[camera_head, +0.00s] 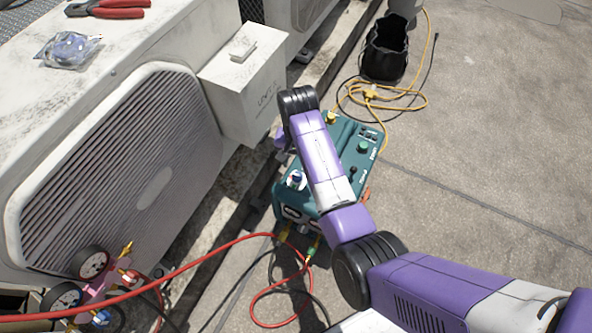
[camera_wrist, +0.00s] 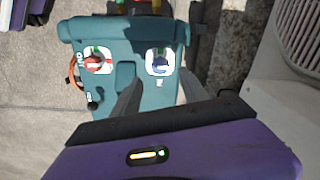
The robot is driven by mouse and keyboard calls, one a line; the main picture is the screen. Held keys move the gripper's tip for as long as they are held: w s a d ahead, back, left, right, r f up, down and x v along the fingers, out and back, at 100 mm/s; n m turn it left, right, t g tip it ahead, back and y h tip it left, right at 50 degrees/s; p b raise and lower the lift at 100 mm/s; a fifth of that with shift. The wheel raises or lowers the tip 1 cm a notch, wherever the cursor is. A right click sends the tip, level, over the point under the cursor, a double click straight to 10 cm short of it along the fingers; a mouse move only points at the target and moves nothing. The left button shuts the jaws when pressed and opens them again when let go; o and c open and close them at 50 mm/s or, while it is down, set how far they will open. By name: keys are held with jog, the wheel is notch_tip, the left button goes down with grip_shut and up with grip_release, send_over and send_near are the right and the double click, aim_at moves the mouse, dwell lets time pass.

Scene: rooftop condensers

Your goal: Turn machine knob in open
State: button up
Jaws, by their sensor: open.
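The teal machine (camera_head: 345,135) stands on the concrete beside the condenser, partly hidden by my arm. In the wrist view its panel (camera_wrist: 122,45) carries a red knob (camera_wrist: 98,63) at left and a blue knob (camera_wrist: 159,63) at right, each on a white plate. The blue knob also shows in the head view (camera_head: 297,180). A small label sits under the blue knob, too small to read surely.
A white condenser (camera_head: 150,45) with a grille and a box stands at left. Red hose (camera_head: 215,250) and gauges (camera_head: 90,262) lie in front. A black bin (camera_head: 385,52) and yellow cable (camera_head: 415,98) are behind the machine. Concrete at right is clear.

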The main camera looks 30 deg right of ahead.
aim_at(298, 176)
notch_tip(298, 176, down, 7)
jog(key=b, duration=0.3)
jog(key=shift+f, duration=0.1)
grip_shut()
